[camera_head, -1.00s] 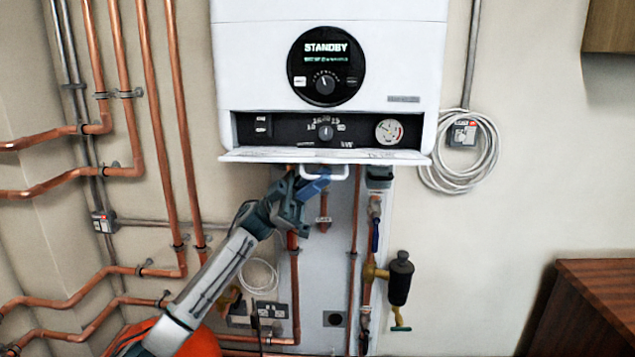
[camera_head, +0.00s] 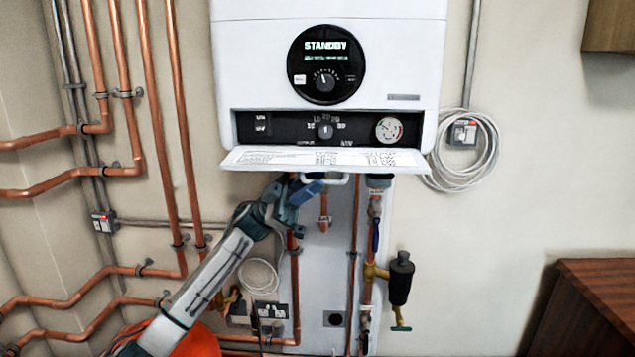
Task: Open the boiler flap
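The white boiler (camera_head: 225,60) hangs on the wall at the top middle. Its flap (camera_head: 255,160) is folded down and out below the control recess, with its printed inner face showing. The recess shows a small knob (camera_head: 325,131) and a round gauge (camera_head: 389,129). A white handle (camera_head: 340,181) sticks out under the flap's front edge. My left gripper (camera_head: 312,184) is just under the flap at the handle's left end. Its fingers overlap the handle there, and I cannot tell whether they are closed on it. My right gripper is not in view.
Copper pipes (camera_head: 170,120) run along the wall at left. Below the boiler are more pipes and a black and brass valve (camera_head: 400,278). A coiled white cable (camera_head: 490,155) hangs at right. A brown wooden cabinet (camera_head: 610,275) stands at lower right.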

